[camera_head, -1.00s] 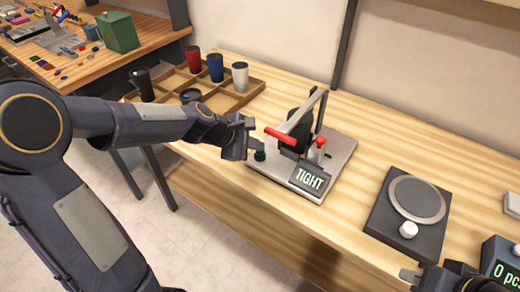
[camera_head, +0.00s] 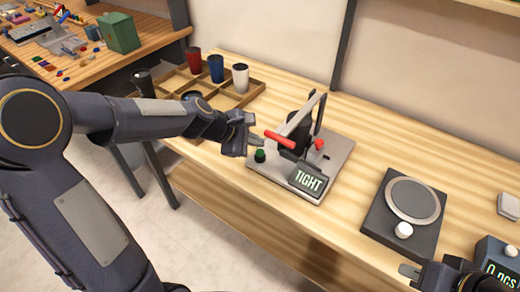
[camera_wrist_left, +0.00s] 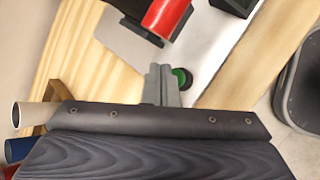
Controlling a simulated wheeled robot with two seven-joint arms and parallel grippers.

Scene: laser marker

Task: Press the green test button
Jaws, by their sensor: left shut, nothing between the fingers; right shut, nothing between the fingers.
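The green test button (camera_head: 260,156) sits at the front left corner of the metal base plate (camera_head: 338,150) of a fixture. The fixture has a lever with a red handle (camera_head: 280,139) and a display (camera_head: 308,180) reading "TIGHT". My left gripper (camera_head: 258,142) is shut and empty, with its fingertips just above and behind the button in the head view. In the left wrist view the green button (camera_wrist_left: 181,78) shows right beside the shut fingertips (camera_wrist_left: 160,72); I cannot tell whether they touch. My right gripper (camera_head: 408,270) is partly in view at the bottom right, shut and empty.
A wooden divided tray (camera_head: 240,98) with red, blue and white cups stands behind my left arm. A scale-like device (camera_head: 405,215) with a round plate and white knob is at right. A counter box (camera_head: 497,258) is at the right edge.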

